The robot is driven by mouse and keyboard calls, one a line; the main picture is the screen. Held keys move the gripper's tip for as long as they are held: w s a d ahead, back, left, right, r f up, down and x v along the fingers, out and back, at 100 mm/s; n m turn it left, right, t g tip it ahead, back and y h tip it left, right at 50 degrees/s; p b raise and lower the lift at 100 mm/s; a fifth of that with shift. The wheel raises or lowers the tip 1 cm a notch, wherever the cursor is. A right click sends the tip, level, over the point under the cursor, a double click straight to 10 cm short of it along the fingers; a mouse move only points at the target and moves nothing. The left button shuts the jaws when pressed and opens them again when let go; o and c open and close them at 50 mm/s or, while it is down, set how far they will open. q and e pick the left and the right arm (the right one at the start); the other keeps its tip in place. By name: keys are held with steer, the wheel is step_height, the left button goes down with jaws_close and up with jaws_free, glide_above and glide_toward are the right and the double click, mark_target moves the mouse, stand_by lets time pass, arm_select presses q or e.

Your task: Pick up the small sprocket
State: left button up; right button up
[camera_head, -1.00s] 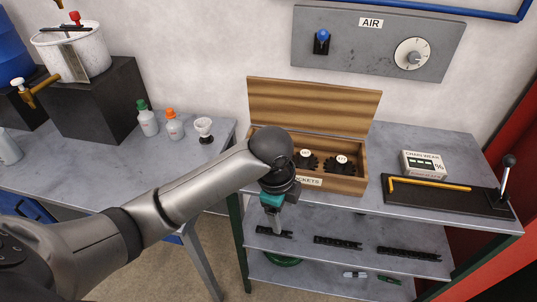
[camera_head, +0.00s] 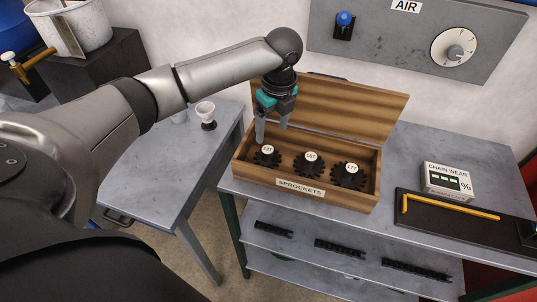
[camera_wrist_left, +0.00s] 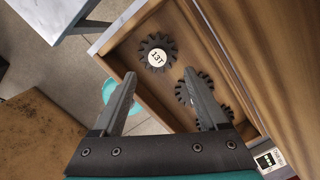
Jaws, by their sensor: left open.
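Three black sprockets with round white labels lie in an open wooden box (camera_head: 240,172) marked SPROCKETS. The left one (camera_head: 267,155) looks smallest; in the left wrist view a sprocket reads 13T (camera_wrist_left: 156,53). The middle sprocket (camera_head: 308,170) and the right sprocket (camera_head: 348,181) look larger. My left gripper (camera_head: 272,135) is open and empty, fingers pointing down above the left end of the box. In the left wrist view its fingers (camera_wrist_left: 165,95) are apart, with the 13T sprocket beyond and between them. The other two sprockets are partly hidden by the right finger. My right gripper is not in view.
The raised box lid (camera_head: 340,112) stands behind the sprockets. To the right are a chain wear box (camera_head: 447,181) and a black board with a yellow bar (camera_head: 450,207). Chain pieces (camera_head: 340,246) lie on the shelf below.

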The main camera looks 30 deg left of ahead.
mark_target(268, 149)
arm_select(q)
step_height(268, 149, down, 3)
steer(key=shift+w+a, duration=0.1)
steer(key=shift+a, duration=0.05)
steer(key=shift+a+f, duration=0.1)
steer(key=shift+f, duration=0.8)
steer(key=f, duration=0.4)
steer(key=shift+a+f, duration=0.15)
steer(key=shift+a, duration=0.25)
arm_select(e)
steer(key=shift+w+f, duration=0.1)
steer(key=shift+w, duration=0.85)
arm_select(q)
steer(key=c, duration=0.3)
jaws_close()
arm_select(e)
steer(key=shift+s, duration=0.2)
